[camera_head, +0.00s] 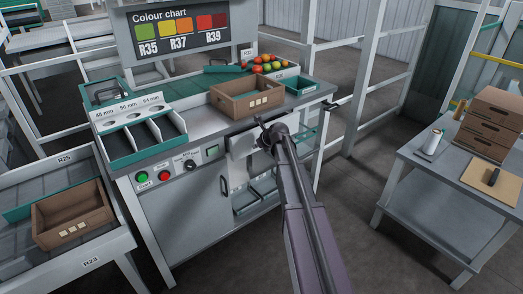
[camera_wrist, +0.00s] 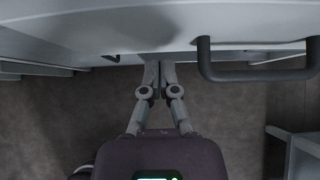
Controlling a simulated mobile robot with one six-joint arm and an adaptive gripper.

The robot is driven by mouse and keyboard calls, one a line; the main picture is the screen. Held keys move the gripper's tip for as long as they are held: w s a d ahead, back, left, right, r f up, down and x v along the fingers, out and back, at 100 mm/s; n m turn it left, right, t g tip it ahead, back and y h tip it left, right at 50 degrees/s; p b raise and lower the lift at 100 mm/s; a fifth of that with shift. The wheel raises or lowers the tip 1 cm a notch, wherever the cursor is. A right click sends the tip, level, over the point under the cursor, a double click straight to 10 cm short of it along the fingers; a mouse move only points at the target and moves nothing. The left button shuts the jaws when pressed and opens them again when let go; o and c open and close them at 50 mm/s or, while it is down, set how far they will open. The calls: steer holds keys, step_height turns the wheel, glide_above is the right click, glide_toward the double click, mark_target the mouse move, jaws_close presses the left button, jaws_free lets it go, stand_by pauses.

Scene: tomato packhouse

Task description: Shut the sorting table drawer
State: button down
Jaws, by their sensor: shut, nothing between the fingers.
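The sorting table (camera_head: 210,118) stands ahead of me in the head view. Its drawer front (camera_head: 241,146) is a pale panel under the tabletop, right of the buttons. My gripper (camera_head: 262,126) is at this panel, and my arm hides much of its right part. In the wrist view my gripper (camera_wrist: 157,66) has its fingers together, empty, with the tips at the edge of the grey front. A dark bar handle (camera_wrist: 258,74) is to the right of the fingers, apart from them. How far the drawer stands out is hard to tell.
A side table (camera_head: 427,173) with boxes stands right. A conveyor with another crate (camera_head: 97,211) is left. Floor between the tables is clear.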

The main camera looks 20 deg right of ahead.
mark_target(248, 139)
steer(key=shift+w+a, duration=0.25)
steer(key=shift+w, duration=0.4)
steer(key=shift+w+a+r, duration=0.1)
steer(key=shift+w+a, duration=0.2)
steer(key=shift+w, duration=0.6)
steer(key=shift+w+a+f, duration=0.1)
steer(key=shift+w+a, duration=0.2)
steer(key=shift+w, duration=0.65)
steer(key=shift+w+a+r, duration=0.1)
steer(key=shift+w+a, duration=0.2)
steer(key=shift+w, duration=0.6)
steer(key=shift+s, duration=0.5)
steer(key=s, duration=0.1)
steer(key=s+d, duration=0.1)
steer(key=s, duration=0.1)
steer(key=shift+s+d, duration=0.15)
steer(key=shift+s, duration=0.05)
steer(key=shift+s+d+r+p, duration=0.1)
steer(key=shift+s+r+p, duration=0.3)
steer(key=shift+r+p, duration=0.25)
steer(key=p+v, duration=0.6)
steer(key=v, duration=0.2)
steer(key=shift+s+d, duration=0.15)
steer(key=shift+s, duration=0.05)
